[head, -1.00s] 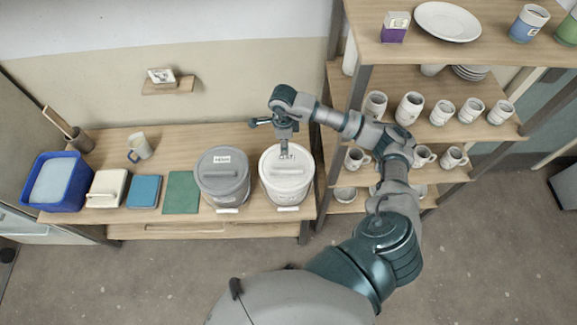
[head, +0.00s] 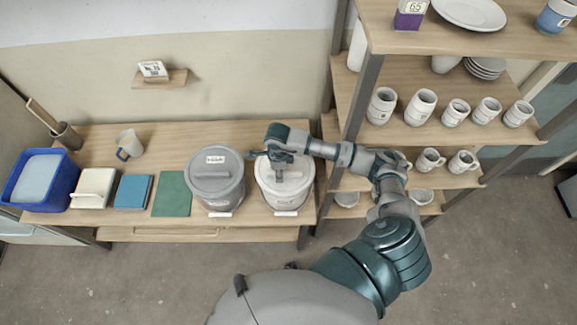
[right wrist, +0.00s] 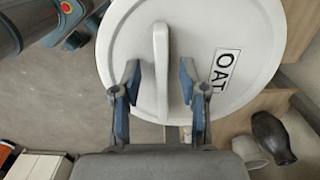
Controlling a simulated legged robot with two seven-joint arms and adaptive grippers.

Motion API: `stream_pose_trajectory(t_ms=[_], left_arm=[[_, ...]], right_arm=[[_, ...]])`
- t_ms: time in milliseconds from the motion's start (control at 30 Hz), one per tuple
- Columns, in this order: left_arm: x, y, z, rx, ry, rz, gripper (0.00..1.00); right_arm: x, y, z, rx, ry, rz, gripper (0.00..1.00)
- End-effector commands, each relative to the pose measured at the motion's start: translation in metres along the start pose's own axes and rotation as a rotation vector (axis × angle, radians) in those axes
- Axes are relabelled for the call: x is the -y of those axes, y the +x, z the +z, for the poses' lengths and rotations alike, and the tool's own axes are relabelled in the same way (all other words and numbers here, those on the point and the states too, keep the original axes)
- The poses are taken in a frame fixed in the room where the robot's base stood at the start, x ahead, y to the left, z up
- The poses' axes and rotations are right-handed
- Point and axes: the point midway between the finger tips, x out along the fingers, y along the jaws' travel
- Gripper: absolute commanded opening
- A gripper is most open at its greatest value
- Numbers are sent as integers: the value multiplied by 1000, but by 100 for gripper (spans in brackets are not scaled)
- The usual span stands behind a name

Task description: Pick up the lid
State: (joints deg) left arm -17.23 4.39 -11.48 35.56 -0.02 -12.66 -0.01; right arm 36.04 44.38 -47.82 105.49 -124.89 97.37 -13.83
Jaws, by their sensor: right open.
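Two lidded buckets stand on the bench in the head view, a grey bucket (head: 217,186) and a white bucket (head: 285,195) to its right. Each has a lid with a raised bar handle. The white lid (right wrist: 215,25) fills much of the right wrist view, with a label reading "OAT" that is partly cut off. Its bar handle (right wrist: 161,60) lies between the fingers of my right gripper (right wrist: 158,85), which is open. In the head view my right gripper (head: 283,175) is over the white lid and partly hides it. My left gripper is not in view.
A shelf rack (head: 430,100) with cups stands close on the right.

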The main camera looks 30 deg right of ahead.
Motion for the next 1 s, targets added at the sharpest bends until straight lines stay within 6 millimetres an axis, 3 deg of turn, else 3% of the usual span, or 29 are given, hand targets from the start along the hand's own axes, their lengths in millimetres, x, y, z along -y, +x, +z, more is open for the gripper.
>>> stream_pose_trajectory(t_ms=[67, 533, 567, 700, 1000], left_arm=[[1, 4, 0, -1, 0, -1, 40], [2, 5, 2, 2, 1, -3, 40], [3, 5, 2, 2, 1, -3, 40], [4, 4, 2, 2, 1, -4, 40], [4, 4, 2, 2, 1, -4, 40]], right_arm=[[-3, 8, 1, 1, -2, 2, 43], [-3, 8, 0, 0, -1, 0, 43], [-3, 8, 0, 0, -1, 0, 38], [-3, 8, 0, 0, 0, 0, 3], [-2, 8, -1, -1, 0, 0, 0]])
